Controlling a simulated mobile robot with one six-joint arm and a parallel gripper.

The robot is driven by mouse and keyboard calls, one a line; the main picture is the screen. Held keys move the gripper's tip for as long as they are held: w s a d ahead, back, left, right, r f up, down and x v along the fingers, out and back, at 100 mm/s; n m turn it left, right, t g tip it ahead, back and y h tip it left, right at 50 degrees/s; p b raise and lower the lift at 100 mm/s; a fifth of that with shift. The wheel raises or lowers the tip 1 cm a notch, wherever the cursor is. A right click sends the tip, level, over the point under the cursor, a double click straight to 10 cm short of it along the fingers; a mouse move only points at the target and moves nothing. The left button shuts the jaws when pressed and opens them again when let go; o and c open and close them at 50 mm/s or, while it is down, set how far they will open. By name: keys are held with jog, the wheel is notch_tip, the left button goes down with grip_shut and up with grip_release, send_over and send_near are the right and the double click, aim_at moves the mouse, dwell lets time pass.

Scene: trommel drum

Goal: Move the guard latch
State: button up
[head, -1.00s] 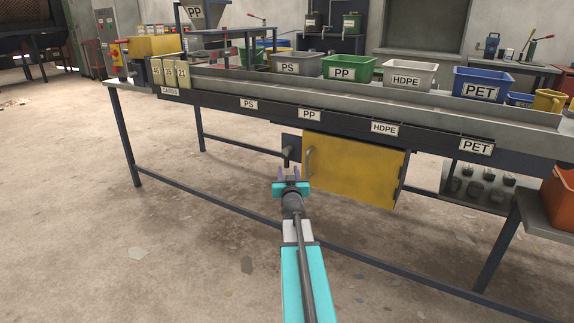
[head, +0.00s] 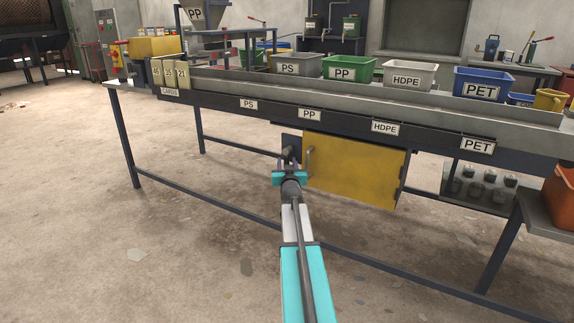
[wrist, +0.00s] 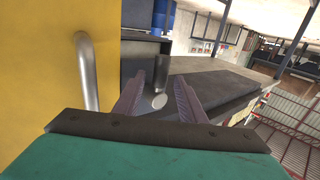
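The yellow guard door (head: 355,172) hangs under the bench and fills the left of the wrist view (wrist: 40,70). A dark latch (head: 288,152) sits just left of the door's edge. In the wrist view a grey metal latch bar (wrist: 161,72) with a pale round end shows between my fingers. My gripper (head: 290,168) is at the latch in the head view, partly covering it. The two fingers (wrist: 159,82) stand apart. I cannot tell whether they touch the latch.
A grey door handle (wrist: 88,75) stands close to the left finger; it also shows in the head view (head: 309,160). The sorting bench (head: 330,118) overhangs the door. A lower rail (head: 225,207) crosses below. The floor at left is clear.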

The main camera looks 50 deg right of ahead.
jog(key=shift+w, duration=0.1)
grip_shut()
